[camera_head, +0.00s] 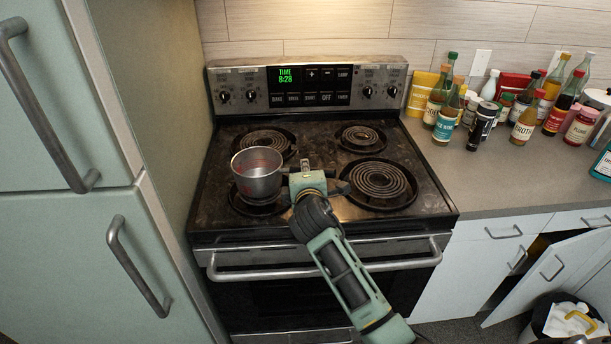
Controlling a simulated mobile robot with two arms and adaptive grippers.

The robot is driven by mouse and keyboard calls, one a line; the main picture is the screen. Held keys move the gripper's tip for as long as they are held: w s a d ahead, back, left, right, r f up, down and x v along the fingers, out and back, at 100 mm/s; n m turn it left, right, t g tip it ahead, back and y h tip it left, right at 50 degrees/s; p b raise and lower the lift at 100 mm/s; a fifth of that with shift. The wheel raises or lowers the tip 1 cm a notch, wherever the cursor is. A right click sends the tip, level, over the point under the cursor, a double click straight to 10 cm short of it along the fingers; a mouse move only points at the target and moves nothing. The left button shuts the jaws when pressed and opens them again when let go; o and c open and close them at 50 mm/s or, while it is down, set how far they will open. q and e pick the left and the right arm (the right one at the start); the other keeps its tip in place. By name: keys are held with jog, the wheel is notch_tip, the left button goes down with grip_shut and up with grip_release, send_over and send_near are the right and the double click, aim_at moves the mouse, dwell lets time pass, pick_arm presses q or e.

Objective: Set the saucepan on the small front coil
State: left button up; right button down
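The grey metal saucepan (257,177) is upright over the small front coil (262,208), at the front left of the stove. The pan hides most of this coil, and I cannot tell whether its base touches it. The pan's handle points right. My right gripper (305,168) is at the handle, to the right of the pan, and appears shut on it; its fingertips are small and partly hidden. My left gripper is not in view.
The large front coil (380,181) is bare, as are the back left coil (265,139) and back right coil (361,136). Several bottles crowd the right counter (463,180). A tall cabinet (165,100) stands close left of the stove (325,215). A lower cabinet door (550,275) hangs open.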

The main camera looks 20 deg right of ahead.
jog(key=shift+f, duration=0.75)
jog(key=shift+f, duration=0.1)
jog(key=c, duration=1.6)
grip_release()
jog(key=shift+f, duration=0.15)
jog(key=b+v, duration=0.1)
jog(key=v, duration=1.1)
